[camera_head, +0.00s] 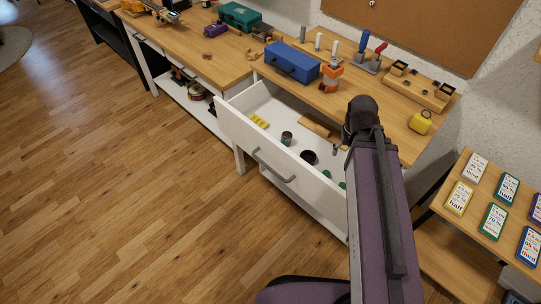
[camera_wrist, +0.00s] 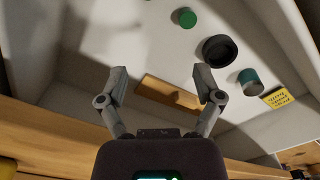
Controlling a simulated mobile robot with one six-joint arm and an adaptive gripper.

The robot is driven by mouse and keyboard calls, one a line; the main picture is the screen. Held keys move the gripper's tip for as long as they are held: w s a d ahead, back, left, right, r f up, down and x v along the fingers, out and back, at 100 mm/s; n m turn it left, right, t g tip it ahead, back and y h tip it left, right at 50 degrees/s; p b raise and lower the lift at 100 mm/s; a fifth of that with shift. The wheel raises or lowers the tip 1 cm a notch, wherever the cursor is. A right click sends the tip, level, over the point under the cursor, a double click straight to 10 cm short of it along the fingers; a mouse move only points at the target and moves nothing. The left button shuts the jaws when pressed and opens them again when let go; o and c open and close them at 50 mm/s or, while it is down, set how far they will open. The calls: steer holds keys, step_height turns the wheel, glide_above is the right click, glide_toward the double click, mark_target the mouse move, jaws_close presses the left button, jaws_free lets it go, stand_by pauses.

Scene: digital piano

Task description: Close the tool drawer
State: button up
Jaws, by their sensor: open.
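The white tool drawer (camera_head: 225,127) is pulled well out from under the wooden workbench in the head view. Its front panel has a grey bar handle (camera_head: 272,167). The drawer holds a yellow item (camera_head: 258,121), a teal can (camera_head: 287,138), a black round container (camera_head: 309,157) and a wooden block (camera_head: 316,126). My gripper (camera_wrist: 160,78) is open and empty, its fingers spread above the drawer interior, with the wooden block (camera_wrist: 168,92) showing between them. In the head view only a bit of my gripper (camera_head: 338,150) shows beside my arm, which hides the drawer's right end.
A blue toolbox (camera_head: 292,62), an orange tool (camera_head: 332,77) and a yellow tape measure (camera_head: 420,122) stand on the workbench above. A low table with several cards (camera_head: 493,222) is at the right. The wooden floor (camera_head: 130,210) in front of the drawer is clear.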

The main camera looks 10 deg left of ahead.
steer(key=shift+r+p, duration=0.3)
steer(key=shift+r, duration=0.05)
steer(key=c, duration=0.7)
step_height(320, 180, up, 27)
steer(key=p, duration=2.7)
jaws_close()
